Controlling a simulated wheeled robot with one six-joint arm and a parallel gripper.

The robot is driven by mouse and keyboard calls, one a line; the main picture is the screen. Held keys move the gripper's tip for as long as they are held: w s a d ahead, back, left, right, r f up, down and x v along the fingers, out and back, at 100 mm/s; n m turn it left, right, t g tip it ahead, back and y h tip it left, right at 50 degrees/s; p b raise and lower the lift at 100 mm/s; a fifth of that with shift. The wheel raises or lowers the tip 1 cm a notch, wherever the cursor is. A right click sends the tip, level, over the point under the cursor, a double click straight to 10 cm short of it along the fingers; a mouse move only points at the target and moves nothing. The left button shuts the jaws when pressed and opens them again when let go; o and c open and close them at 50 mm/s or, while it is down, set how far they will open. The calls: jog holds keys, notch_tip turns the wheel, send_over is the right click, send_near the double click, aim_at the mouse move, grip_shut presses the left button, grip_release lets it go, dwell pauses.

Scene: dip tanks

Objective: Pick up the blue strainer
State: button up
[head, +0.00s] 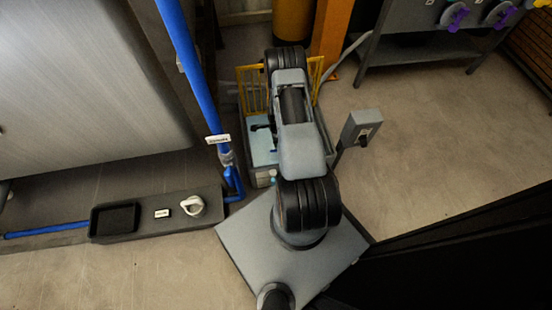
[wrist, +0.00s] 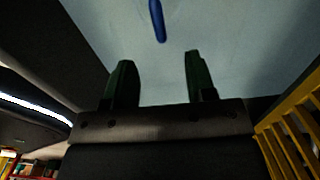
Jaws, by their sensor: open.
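In the wrist view a slim blue bar with a rounded end (wrist: 157,20) shows at the top edge, over a pale blue-grey surface (wrist: 230,40). It may be the handle of the blue strainer; the rest is cut off by the frame. My gripper (wrist: 158,80) is open, with two dark green fingers apart and nothing between them. The blue bar lies beyond the fingertips, a little left of midway, and does not touch them. In the head view my arm covers much of the area with the pale blue surface (head: 262,153), and no strainer can be made out clearly.
Yellow railings (head: 250,88) stand beside my arm, also at right in the wrist view (wrist: 292,130). A blue pipe (head: 190,70), a dark tray (head: 150,226) with a white ring-shaped item (head: 194,206), and a grey post box (head: 361,127) are nearby.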

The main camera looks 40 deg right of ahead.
notch_tip(320, 180, down, 10)
jog(key=b, duration=0.4)
jog(key=shift+a, duration=0.15)
jog(key=shift+r, duration=0.1)
grip_shut()
dwell(0.3)
